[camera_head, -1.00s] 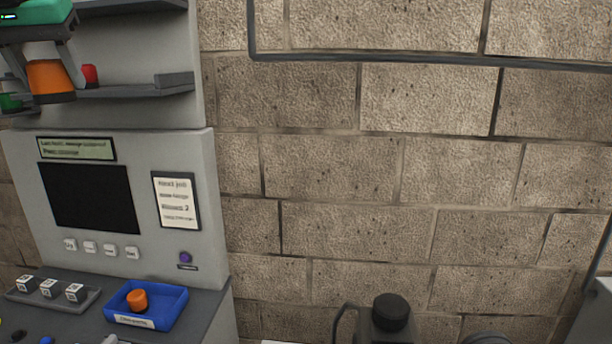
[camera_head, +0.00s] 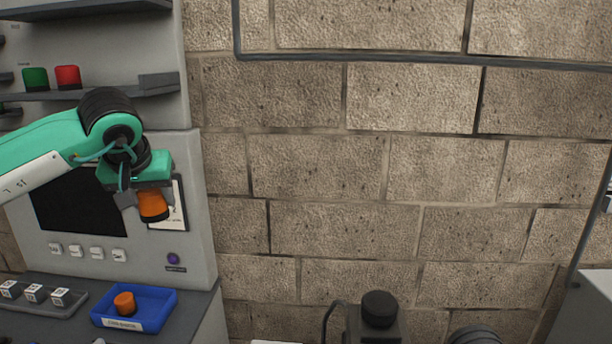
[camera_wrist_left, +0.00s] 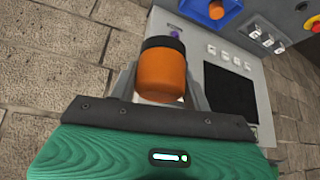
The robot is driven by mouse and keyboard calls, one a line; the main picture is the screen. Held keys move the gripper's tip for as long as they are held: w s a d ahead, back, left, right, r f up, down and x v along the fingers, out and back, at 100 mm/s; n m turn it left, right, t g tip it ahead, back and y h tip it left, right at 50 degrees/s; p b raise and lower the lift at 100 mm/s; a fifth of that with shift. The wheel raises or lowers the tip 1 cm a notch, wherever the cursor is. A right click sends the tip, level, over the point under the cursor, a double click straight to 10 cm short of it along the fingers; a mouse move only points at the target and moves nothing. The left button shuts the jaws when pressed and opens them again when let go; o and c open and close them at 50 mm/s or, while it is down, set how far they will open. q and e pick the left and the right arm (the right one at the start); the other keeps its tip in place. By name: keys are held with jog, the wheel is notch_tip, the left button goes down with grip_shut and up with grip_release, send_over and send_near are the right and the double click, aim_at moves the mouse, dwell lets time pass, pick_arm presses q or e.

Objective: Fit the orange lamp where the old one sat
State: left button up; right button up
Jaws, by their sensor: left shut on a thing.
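My left gripper (camera_head: 147,200) is shut on an orange lamp with a dark base (camera_head: 153,206), held in front of the console panel (camera_head: 195,235), apart from the tray below. In the left wrist view the lamp (camera_wrist_left: 162,75) sits between the fingers, dark end facing away from the palm. A second orange lamp (camera_head: 125,304) lies in a blue tray (camera_head: 165,306) on the console ledge. A green lamp (camera_head: 35,79) and a red lamp (camera_head: 68,77) stand on the shelf. No empty lamp seat can be made out. My right gripper is out of view.
The console has a dark screen (camera_head: 60,210), a row of white buttons (camera_head: 97,253) and a purple button (camera_head: 173,259). A grey rack of cubes (camera_head: 60,310) lies left of the tray. The block wall (camera_head: 400,180) carries a pipe (camera_head: 420,62).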

pick_arm(q)
jog(key=d+f+m, duration=0.1)
jog(key=d+f, duration=0.2)
jog(key=f, duration=0.5)
jog(key=s+d+f+m+h, duration=0.1)
jog(key=d+f, duration=0.3)
jog(key=f, duration=0.4)
jog(key=shift+s+d+f, duration=0.2)
jog(key=shift+d, duration=0.1)
